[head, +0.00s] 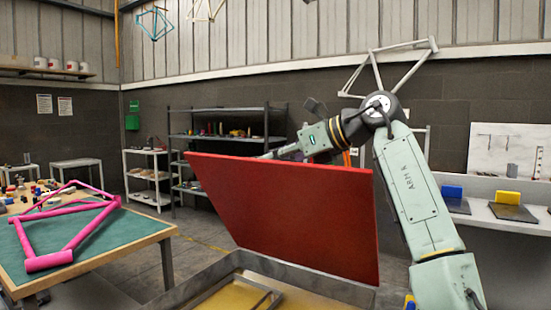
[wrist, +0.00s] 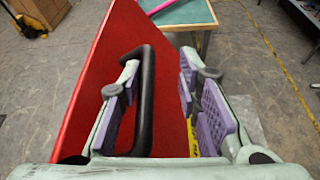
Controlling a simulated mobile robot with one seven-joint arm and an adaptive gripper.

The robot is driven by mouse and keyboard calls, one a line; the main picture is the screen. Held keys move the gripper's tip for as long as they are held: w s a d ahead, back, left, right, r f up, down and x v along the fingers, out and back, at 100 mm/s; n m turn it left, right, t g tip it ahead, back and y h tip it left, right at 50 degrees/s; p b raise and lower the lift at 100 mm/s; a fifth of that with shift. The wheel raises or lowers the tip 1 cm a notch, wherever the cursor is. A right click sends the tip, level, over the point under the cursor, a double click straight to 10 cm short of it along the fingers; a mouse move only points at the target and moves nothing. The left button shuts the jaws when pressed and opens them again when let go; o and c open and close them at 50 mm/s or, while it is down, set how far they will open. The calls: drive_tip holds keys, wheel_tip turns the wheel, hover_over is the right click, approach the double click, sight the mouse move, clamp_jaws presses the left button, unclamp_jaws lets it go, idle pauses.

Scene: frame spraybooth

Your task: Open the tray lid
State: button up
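The red tray lid (head: 290,205) stands steeply raised above the metal tray (head: 215,272), its broad face toward the head camera. The lid also fills the left and middle of the wrist view (wrist: 90,90). A black bar handle (wrist: 147,95) is on the lid's face in the wrist view. My gripper (wrist: 160,68) is open, its purple-padded fingers apart. The handle lies between them, closer to the left finger; I cannot tell whether it touches. In the head view my arm reaches behind the lid, which hides the fingertips and handle.
A yellow-floored interior with a metal frame (head: 237,300) shows in the tray. A workbench (head: 150,232) with a pink bicycle frame (head: 47,262) stands at left. Shelves (head: 225,138) stand behind the lid. A counter (head: 475,212) is at right. Floor between bench and shelves is clear.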

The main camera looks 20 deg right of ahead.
drive_tip(key=v, duration=1.2)
drive_tip(key=shift+s+f, duration=0.1)
idle(0.4)
